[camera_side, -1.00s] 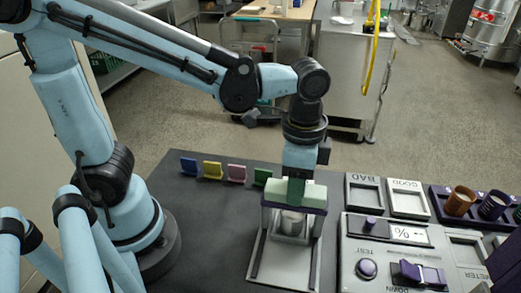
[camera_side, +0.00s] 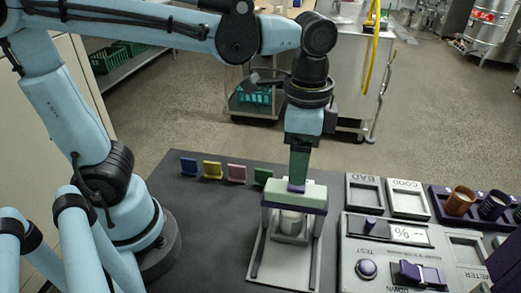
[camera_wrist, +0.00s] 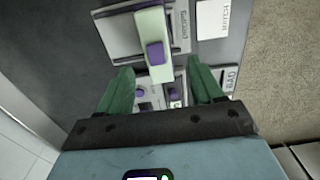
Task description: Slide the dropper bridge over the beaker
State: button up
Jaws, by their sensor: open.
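The dropper bridge (camera_side: 313,195) is a pale green block on purple-edged uprights, spanning the far end of a grey railed base (camera_side: 283,270). A purple knob (camera_side: 296,187) stands on its top; the bridge (camera_wrist: 151,25) and the knob (camera_wrist: 155,53) also show in the wrist view. The light grey beaker (camera_side: 291,222) stands on the base, under or just in front of the bridge; its top is partly hidden by the bridge. My gripper (camera_side: 299,172), with green fingers, is just above the knob. In the wrist view my gripper (camera_wrist: 161,80) is open and empty, its fingers wide apart.
Blue (camera_side: 189,166), yellow (camera_side: 212,170), pink (camera_side: 236,173) and green (camera_side: 262,177) tags stand left of the bridge. On the right are BAD (camera_side: 364,193) and GOOD (camera_side: 407,199) trays, a control panel (camera_side: 385,234) and a cup rack (camera_side: 435,206).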

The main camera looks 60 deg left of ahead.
notch_tip(320, 180, up, 6)
dwell(0.4)
jog(key=a+f+n+t, duration=0.7)
jog(key=a+f+n, duration=0.2)
jog(key=a, duration=0.2)
jog(key=shift+w+a, duration=0.2)
jog(key=shift+a, duration=0.15)
dwell(0.9)
